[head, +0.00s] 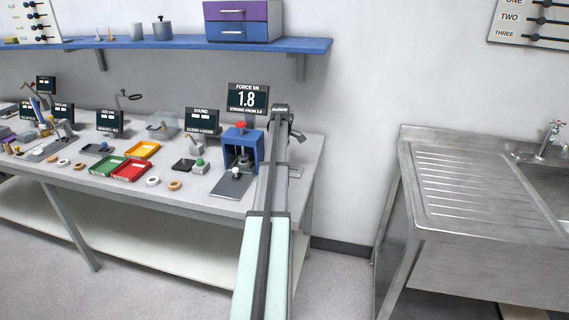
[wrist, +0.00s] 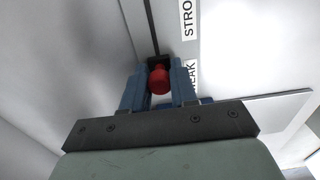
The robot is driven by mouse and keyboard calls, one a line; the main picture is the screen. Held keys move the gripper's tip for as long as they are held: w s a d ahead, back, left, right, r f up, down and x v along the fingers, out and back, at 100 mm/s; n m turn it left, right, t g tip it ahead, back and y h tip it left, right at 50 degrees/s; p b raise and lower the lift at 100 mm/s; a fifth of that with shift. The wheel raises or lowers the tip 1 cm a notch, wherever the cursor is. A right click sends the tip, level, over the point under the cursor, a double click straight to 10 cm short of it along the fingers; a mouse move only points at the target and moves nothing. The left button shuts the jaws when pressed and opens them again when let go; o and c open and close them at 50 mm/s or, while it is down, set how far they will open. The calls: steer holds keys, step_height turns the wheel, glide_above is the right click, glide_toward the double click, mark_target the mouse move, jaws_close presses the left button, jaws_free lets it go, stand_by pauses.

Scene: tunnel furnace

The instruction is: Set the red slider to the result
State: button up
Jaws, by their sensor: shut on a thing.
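In the wrist view a red slider knob (wrist: 159,79) sits at the lower end of a dark track (wrist: 152,28). It is level with a label ending in "EAK"; a label starting "STRO" is farther up. The blue fingers of my gripper (wrist: 159,84) are shut on the knob, one on each side. In the head view my arm hides the knob and the fingertips. A force display (head: 247,99) there reads 1.8, with a smaller line under it that starts with "STRONG FROM"; its number is too small to be sure of.
A blue press (head: 258,152) with a red top stands on the bench (head: 222,207), just left of my arm. Trays, rings and several small displays fill the bench to the left. A blue shelf (head: 180,44) hangs above. A steel sink unit (head: 470,185) stands right.

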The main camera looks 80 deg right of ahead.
steer(key=shift+w, duration=1.3)
steer(key=o, duration=1.7)
steer(key=shift+c, duration=0.2)
steer(key=shift+r, duration=0.1)
step_height(320, 180, up, 7)
